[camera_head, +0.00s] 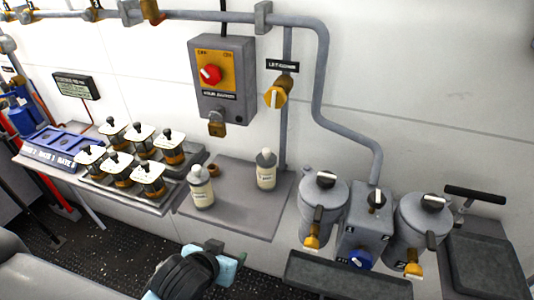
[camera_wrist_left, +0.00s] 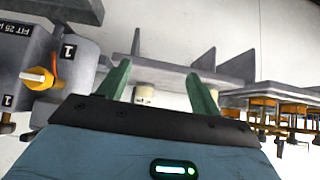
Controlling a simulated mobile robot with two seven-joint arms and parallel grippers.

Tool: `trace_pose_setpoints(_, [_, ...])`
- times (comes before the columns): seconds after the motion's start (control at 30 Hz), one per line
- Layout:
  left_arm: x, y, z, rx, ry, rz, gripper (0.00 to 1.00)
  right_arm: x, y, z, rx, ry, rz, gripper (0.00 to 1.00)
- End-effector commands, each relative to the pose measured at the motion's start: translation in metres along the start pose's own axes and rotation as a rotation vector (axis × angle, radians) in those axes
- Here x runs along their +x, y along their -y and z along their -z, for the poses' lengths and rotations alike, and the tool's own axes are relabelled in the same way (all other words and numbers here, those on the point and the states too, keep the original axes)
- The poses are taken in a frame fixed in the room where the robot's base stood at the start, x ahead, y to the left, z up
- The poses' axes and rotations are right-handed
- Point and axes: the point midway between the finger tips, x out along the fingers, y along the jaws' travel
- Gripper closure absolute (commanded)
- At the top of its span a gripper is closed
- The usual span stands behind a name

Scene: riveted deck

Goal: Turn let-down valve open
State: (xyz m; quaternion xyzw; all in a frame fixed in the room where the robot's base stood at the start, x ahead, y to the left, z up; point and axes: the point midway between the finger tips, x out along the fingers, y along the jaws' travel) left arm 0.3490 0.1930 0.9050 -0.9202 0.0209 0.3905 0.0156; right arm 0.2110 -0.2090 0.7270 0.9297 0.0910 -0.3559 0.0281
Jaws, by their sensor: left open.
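The let-down valve is a yellow knob (camera_head: 276,93) on the white wall, under a small black label (camera_head: 282,66) whose lettering is partly blurred. It sits to the right of a grey switch box and beside a vertical grey pipe. I cannot make out the valve in the left wrist view. My left gripper (camera_head: 230,259) is low in front of the grey shelf, well below the valve and apart from it. In the left wrist view the two green fingers (camera_wrist_left: 160,84) are spread with nothing gripped between them. My right gripper is out of view.
The switch box (camera_head: 222,78) has a red knob. Two bottles (camera_head: 201,187) (camera_head: 266,169) stand on the shelf (camera_head: 236,222) below the valve. Several jars fill a rack at left. Grey canisters (camera_head: 323,205) stand at right. The wall right of the bent pipe is clear.

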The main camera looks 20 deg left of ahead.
Motion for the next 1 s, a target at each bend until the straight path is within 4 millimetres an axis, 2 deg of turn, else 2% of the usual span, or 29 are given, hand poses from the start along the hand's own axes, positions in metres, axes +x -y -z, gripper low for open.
trace_pose_setpoints(0.03, [-0.005, -0.002, 0.037, -0.010, -0.077, 0.010, 0.35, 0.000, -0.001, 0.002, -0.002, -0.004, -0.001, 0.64])
trace_pose_setpoints(0.17, [-0.017, -0.009, 0.111, -0.049, -0.245, 0.019, 0.35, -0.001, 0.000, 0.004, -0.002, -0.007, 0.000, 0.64])
trace_pose_setpoints(0.3, [-0.038, -0.019, 0.189, -0.086, -0.442, 0.010, 0.35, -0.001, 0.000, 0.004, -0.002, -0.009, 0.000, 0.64])
trace_pose_setpoints(0.4, [-0.057, -0.027, 0.236, -0.105, -0.575, -0.007, 0.35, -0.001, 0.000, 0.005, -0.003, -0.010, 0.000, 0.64])
trace_pose_setpoints(0.5, [-0.076, -0.035, 0.272, -0.117, -0.682, -0.026, 0.35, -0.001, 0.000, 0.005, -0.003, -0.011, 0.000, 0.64])
trace_pose_setpoints(0.6, [-0.089, -0.040, 0.296, -0.123, -0.754, -0.041, 0.35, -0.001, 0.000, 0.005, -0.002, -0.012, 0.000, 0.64])
trace_pose_setpoints(0.7, [-0.097, -0.043, 0.307, -0.127, -0.792, -0.051, 0.35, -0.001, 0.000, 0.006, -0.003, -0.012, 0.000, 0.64])
trace_pose_setpoints(1.0, [-0.100, -0.044, 0.310, -0.128, -0.802, -0.053, 0.35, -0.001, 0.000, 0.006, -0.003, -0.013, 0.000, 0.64])
